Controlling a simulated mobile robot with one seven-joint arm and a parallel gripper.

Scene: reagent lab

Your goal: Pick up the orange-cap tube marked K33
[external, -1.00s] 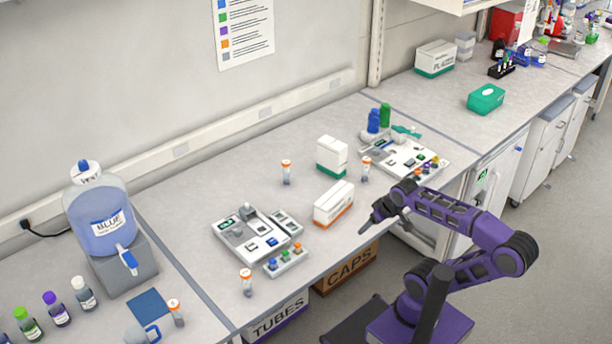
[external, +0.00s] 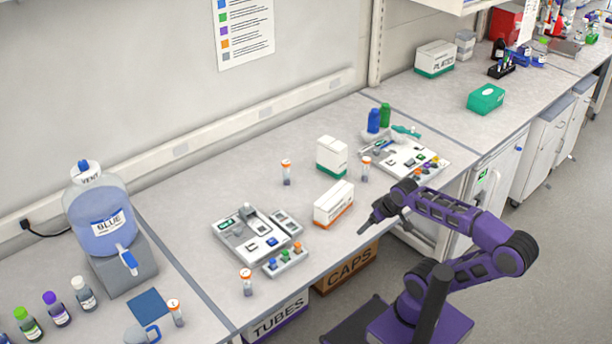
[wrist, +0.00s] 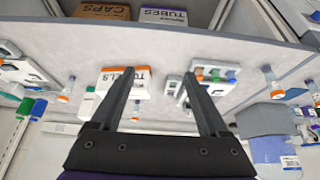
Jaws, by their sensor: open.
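Several orange-cap tubes stand apart on the bench. In the external view, one is at the back middle (external: 286,174), one beside the right-hand device (external: 365,170), one near the front edge (external: 247,284) and one at the lower left (external: 176,314). Their markings are too small to read, so I cannot tell which is K33. In the wrist view, orange-cap tubes show at left (wrist: 67,90), centre (wrist: 135,108) and right (wrist: 268,82).
A white and orange box (external: 333,205) stands near my gripper, with a white and green box (external: 331,157) behind it. A device (external: 250,235) and a small cap rack (external: 286,262) are left; another device (external: 410,157) is right. A blue-liquid jug (external: 100,220) stands far left.

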